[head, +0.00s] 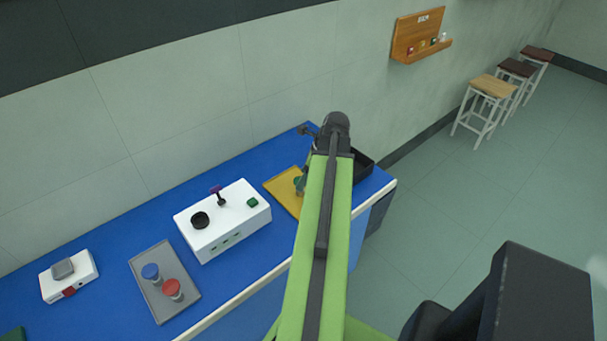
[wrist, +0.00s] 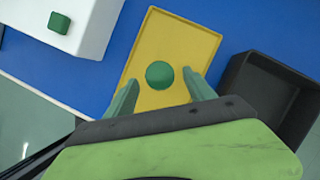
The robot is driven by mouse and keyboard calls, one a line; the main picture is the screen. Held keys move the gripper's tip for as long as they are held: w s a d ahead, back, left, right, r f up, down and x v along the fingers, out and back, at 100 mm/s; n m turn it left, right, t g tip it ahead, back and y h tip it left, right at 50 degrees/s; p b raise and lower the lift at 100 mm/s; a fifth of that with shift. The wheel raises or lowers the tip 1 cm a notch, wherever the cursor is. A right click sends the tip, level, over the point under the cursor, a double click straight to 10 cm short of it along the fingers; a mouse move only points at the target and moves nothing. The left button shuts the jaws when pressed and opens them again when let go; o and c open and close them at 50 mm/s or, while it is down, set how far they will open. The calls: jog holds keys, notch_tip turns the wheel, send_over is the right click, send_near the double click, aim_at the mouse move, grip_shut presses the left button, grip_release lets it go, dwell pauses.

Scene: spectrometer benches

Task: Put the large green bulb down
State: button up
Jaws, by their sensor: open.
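The large green bulb (wrist: 160,74) is on the yellow tray (wrist: 182,40) in the wrist view, between and just ahead of my gripper's fingertips. My gripper (wrist: 162,90) is open, with a finger on each side of the bulb and a visible gap to it. In the head view my arm hides part of the yellow tray (head: 281,188), and the bulb is hard to tell from my green gripper there.
A white instrument box (head: 228,220) stands left of the yellow tray. A black bin (head: 363,165) is on its right, close to my gripper. A grey tray (head: 181,302) holds a blue and a red bulb. The blue bench (head: 120,232) has bare room between these.

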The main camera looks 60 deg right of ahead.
jog(key=p+v, duration=0.7)
jog(key=v, duration=0.2)
jog(key=shift+w+a, duration=0.1)
jog(key=shift+w, duration=0.05)
